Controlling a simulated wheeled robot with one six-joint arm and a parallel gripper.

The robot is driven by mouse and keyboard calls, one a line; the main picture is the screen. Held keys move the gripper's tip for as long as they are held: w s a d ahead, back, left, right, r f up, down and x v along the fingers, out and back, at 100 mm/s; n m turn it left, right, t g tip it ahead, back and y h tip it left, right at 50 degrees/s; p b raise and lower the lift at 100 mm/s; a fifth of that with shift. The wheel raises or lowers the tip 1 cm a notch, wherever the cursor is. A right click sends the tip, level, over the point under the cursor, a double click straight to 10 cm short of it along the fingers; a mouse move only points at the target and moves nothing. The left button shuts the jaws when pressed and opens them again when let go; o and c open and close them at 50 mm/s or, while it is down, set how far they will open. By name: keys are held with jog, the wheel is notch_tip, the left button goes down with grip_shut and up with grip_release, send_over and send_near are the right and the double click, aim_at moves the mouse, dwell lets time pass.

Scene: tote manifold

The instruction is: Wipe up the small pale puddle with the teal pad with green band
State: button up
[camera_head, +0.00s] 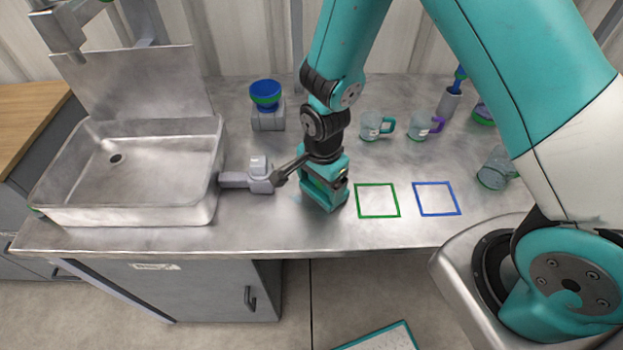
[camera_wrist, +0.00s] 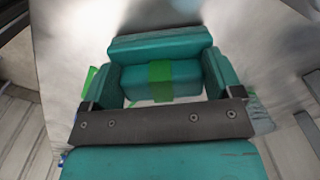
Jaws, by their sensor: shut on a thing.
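My gripper (camera_head: 324,188) points down at the bench top, left of the green square outline. In the wrist view, my gripper (camera_wrist: 160,85) is shut on the teal pad with green band (camera_wrist: 188,80), with a finger at each end of it. In the head view the pad (camera_head: 323,196) is low over or on the bench; I cannot tell if it touches. A faint pale patch, likely the puddle (camera_head: 297,198), shows just left of the pad. A pale patch (camera_wrist: 262,122) also shows right of my gripper in the wrist view. The rest may be hidden.
A metal sink (camera_head: 125,200) is at left, with a grey fixture (camera_head: 258,178) close to my gripper. A green outline (camera_head: 377,215) and blue outline (camera_head: 437,213) lie right. Clear mugs (camera_head: 371,127) and a blue bowl (camera_head: 265,90) stand behind. The front edge is near.

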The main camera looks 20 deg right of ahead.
jog(key=shift+s+d, duration=0.2)
jog(key=shift+d, duration=0.4)
notch_tip(320, 180, up, 6)
jog(key=p, duration=0.5)
notch_tip(320, 180, up, 3)
jog(key=shift+r+p, duration=0.1)
jog(key=shift+p, duration=1.15)
